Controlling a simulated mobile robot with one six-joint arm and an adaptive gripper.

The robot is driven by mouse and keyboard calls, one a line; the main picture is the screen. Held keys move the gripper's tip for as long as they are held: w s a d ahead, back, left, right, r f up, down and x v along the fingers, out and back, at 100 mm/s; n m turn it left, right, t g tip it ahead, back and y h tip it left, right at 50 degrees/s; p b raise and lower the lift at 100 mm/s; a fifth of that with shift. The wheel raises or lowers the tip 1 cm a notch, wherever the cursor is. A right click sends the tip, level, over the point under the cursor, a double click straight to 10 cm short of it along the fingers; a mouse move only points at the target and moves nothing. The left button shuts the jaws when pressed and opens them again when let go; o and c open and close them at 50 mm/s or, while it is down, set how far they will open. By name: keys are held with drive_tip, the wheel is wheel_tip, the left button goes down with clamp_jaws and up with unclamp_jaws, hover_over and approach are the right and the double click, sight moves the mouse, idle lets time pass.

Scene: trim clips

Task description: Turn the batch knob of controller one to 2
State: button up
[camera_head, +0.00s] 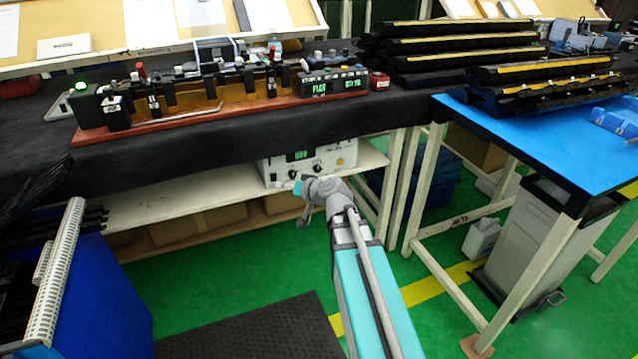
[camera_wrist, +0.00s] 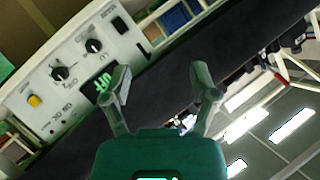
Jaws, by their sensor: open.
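A white controller (camera_head: 331,168) sits on the shelf under the bench, with a lit green display and dark knobs. In the wrist view its panel (camera_wrist: 75,108) is tilted, showing two black knobs (camera_wrist: 61,73), (camera_wrist: 93,46), a yellow button (camera_wrist: 34,100) and the green display (camera_wrist: 103,88). The labels are too small to read, so I cannot tell which knob is batch. My gripper (camera_wrist: 162,92) is open with nothing between its fingers; one finger overlaps the panel near the display. In the head view my gripper (camera_head: 299,188) is at the controller's lower front, its fingers barely distinguishable.
The shelf (camera_head: 180,198) holds the controller beneath the dark-covered bench (camera_head: 45,135). A clip fixture on a red-brown base (camera_head: 180,122) stands above. Bench legs (camera_head: 396,190) rise right of the controller. A blue bin (camera_head: 100,310) stands at left.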

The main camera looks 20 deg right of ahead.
drive_tip(key=w+d+f+m+t+h+b, duration=0.35)
drive_tip(key=d+f+b, duration=0.25)
drive_tip(key=d+b, duration=0.25)
drive_tip(key=m+t+h+b, duration=0.2)
drive_tip(key=m+h+b, duration=0.15)
drive_tip(key=b, duration=0.35)
approach(318, 169)
drive_tip(key=s, duration=0.5)
drive_tip(key=shift+w+d+f, duration=0.15)
drive_tip(key=shift+w+f, duration=0.05)
drive_tip(key=shift+f, duration=0.05)
drive_tip(key=shift+w, duration=0.1)
drive_tip(key=w, duration=1.3)
drive_tip(key=shift+w+d, duration=0.2)
drive_tip(key=shift+w, duration=0.15)
clamp_jaws()
